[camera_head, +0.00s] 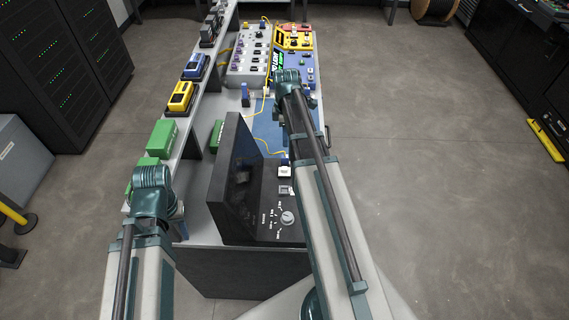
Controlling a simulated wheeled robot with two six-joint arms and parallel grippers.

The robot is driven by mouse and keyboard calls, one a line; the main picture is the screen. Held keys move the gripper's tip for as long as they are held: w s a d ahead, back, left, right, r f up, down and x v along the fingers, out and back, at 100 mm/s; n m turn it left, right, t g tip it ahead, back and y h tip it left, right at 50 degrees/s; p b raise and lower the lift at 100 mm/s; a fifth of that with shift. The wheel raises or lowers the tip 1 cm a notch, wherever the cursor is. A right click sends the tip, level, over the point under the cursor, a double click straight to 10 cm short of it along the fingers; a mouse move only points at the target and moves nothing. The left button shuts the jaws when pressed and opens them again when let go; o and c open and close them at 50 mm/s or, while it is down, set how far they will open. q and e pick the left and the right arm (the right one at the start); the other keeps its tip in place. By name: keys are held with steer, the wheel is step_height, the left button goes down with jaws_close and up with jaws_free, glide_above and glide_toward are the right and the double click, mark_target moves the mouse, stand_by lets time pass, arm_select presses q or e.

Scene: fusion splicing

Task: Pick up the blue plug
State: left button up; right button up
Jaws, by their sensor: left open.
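A small blue upright piece (245,95) stands on the bench left of the yellow cable; I cannot tell if it is the blue plug. Another small blue piece (285,162) shows by a white block (285,172) on the black device, close to my right arm. My left arm comes in at the lower left, with its teal joint beside the bench's left edge. My right arm reaches over the bench's right side, with its teal joint near the blue panel. The fingers of both grippers are hidden, and I see nothing held.
A black device (232,185) with an upright panel and a dial stands at the near end. A grey switch box (250,55) and a yellow-and-blue panel (293,38) stand farther back. Green, yellow and blue units line the left shelf.

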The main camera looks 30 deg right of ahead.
mark_target(285, 156)
step_height(285, 156, down, 6)
steer(key=b, duration=0.4)
steer(key=shift+r+b, duration=0.15)
steer(key=shift+b, duration=0.15)
step_height(285, 156, down, 5)
steer(key=b, duration=0.5)
steer(key=shift+w+a+f, duration=0.1)
steer(key=shift+w+f, duration=0.05)
steer(key=shift+f, duration=0.05)
steer(key=shift+r, duration=0.1)
jaws_close()
